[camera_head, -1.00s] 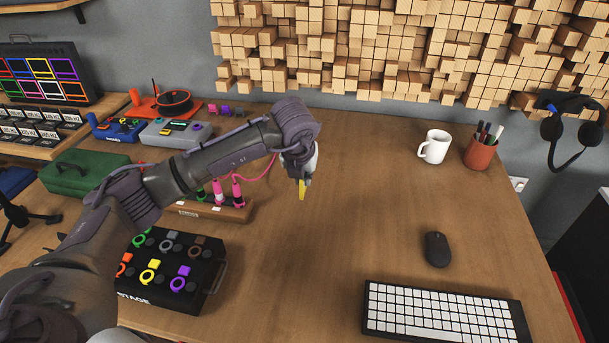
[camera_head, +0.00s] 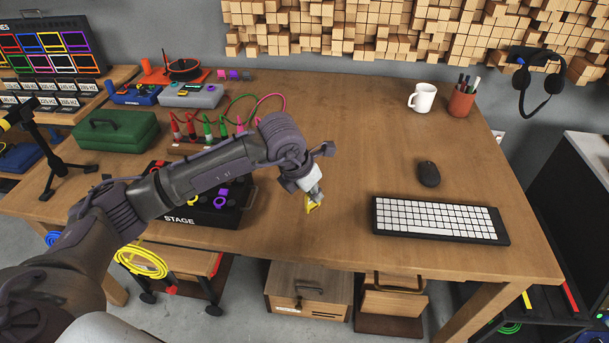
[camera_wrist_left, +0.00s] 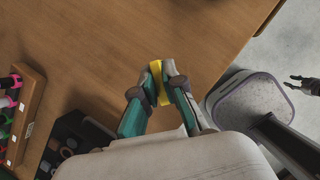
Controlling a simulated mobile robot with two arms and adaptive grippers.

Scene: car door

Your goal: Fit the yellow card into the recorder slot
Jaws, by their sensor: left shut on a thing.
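My left gripper (camera_head: 313,197) is shut on the yellow card (camera_head: 311,207), above the bare front part of the desk. In the left wrist view, the left gripper (camera_wrist_left: 157,86) has the yellow card (camera_wrist_left: 156,72) pinched between its two fingertips, with its yellow edge sticking out. A grey box with a small screen and knobs (camera_head: 192,96), which may be the recorder, stands at the back left of the desk, well away from the card. Its slot is too small to make out. A dark gripper, seemingly my right one (camera_wrist_left: 302,84), shows at the right edge of the left wrist view.
The black STAGE box (camera_head: 215,206) lies partly behind my left arm. Plugs with looped cables (camera_head: 205,128) stand behind it. A keyboard (camera_head: 440,219), mouse (camera_head: 429,174), white mug (camera_head: 422,97) and pen cup (camera_head: 461,102) are at the right. The desk's middle is clear.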

